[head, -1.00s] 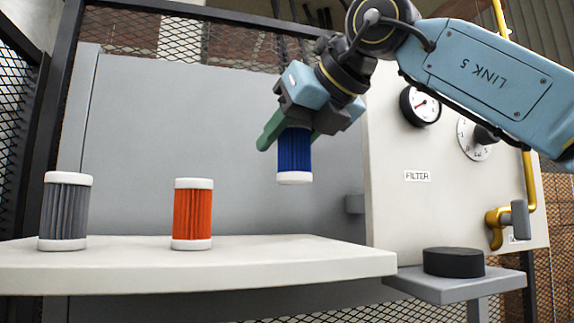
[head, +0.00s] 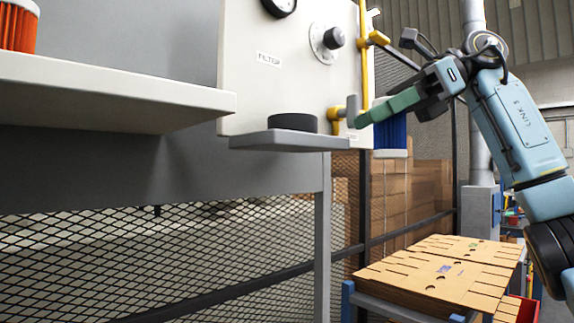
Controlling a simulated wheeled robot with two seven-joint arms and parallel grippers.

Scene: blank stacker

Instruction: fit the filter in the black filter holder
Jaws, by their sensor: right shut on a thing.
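The black filter holder (head: 293,122) is a low round cup on a small grey shelf (head: 270,141), below the FILTER label (head: 269,59). My right gripper (head: 388,108) is shut on the blue filter (head: 391,133), a pleated cylinder with a white bottom cap. The filter hangs upright to the right of the holder, apart from it, with its upper part hidden by the fingers. An orange filter (head: 18,28) stands on the white shelf at the upper left, cut by the frame edge. My left gripper is not in view.
The white shelf (head: 110,92) ends left of the holder. A panel carries a dial (head: 326,41), a gauge and a yellow pipe (head: 364,50) with a grey-handled valve (head: 351,110) between holder and filter. Cardboard (head: 440,275) lies at the lower right.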

